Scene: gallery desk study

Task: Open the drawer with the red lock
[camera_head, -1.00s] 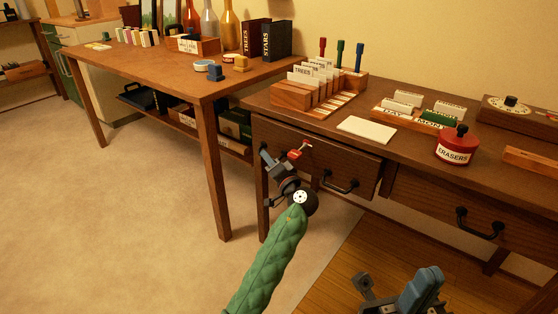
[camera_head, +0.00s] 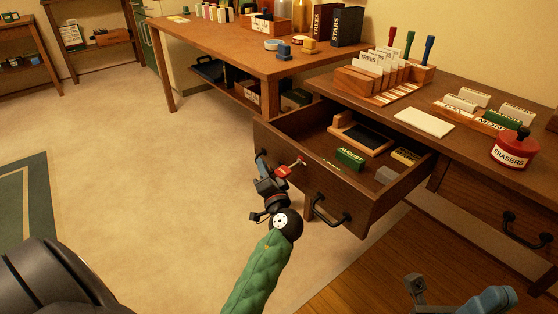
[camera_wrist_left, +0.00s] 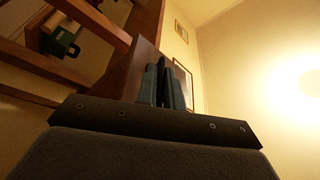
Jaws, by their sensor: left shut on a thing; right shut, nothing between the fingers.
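The wooden drawer (camera_head: 330,188) with the red lock (camera_head: 284,171) stands pulled out of the right desk, its inside visible. The lock sits on the left part of the drawer front. My left gripper (camera_head: 262,162) is at that front, just left of the lock, shut on what looks like the drawer's left handle, largely hidden by the gripper. In the left wrist view, the blue-grey fingers (camera_wrist_left: 163,84) have a dark piece between them. The drawer's other black handle (camera_head: 331,211) is free. My right gripper (camera_head: 492,298) is shut and empty at the bottom right, apart from the desk.
Inside the drawer are a green AUGUST block (camera_head: 349,159), a yellow block (camera_head: 405,156), a grey block (camera_head: 387,175) and a dark-topped tray (camera_head: 361,138). The desk top bears a card rack (camera_head: 382,83) and a red ERASERS pot (camera_head: 514,148). Open floor lies left.

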